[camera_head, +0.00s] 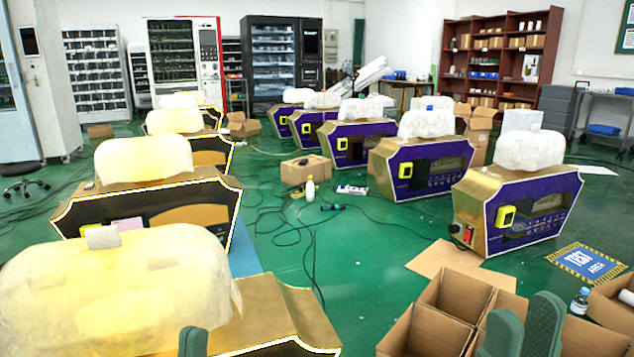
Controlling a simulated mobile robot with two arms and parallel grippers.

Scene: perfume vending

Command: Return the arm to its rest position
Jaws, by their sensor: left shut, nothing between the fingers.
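My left gripper (193,340) shows only as a dark green tip at the bottom edge, in front of the nearest gold machine (270,315). Its fingers are together with nothing between them. My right gripper (523,315) is at the bottom right, in front of the open cardboard boxes (430,332). Its two dark green fingers stand apart, with no object visible between them. The rest of both arms is out of view below the frame.
A row of gold machines with wrapped tops runs along the left. Several purple-fronted machines (525,212) stand to the right. Cables (312,262) lie on the green floor between the rows. A bottle (579,301) stands by the boxes at the right.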

